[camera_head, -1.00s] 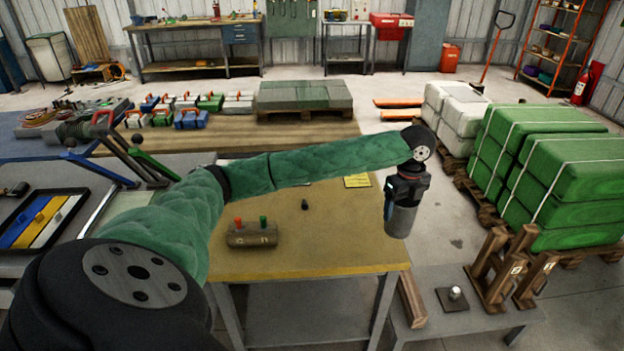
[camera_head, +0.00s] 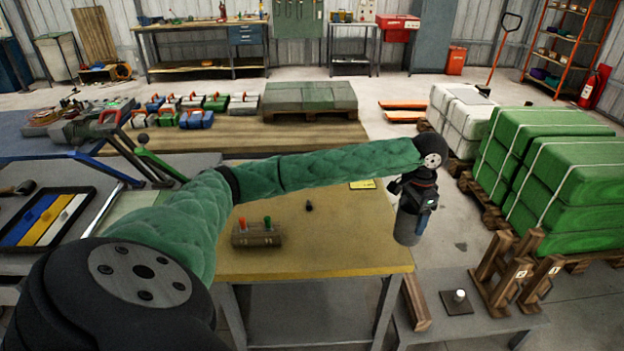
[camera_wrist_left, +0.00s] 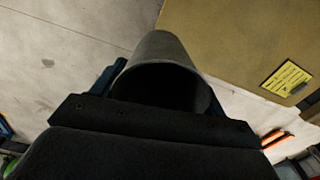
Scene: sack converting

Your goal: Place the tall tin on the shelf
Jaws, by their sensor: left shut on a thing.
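My left gripper (camera_head: 411,205) is shut on the tall tin (camera_head: 407,227), a plain grey cylinder. The gripper holds it nearly upright just past the right edge of the yellow-topped table. In the left wrist view, the tin (camera_wrist_left: 163,48) shows its dark open end toward the camera, between the fingers, with floor and table edge beyond. An orange shelving unit (camera_head: 566,45) stands far off at the back right; I cannot tell whether it is the task's shelf. My right gripper is not in view.
The yellow-topped table (camera_head: 330,250) carries a wooden block with red and green knobs (camera_head: 257,234). A low grey bench (camera_head: 475,325) with wooden stands (camera_head: 510,270) is at front right. Green sacks (camera_head: 560,165) on pallets stand right of the tin.

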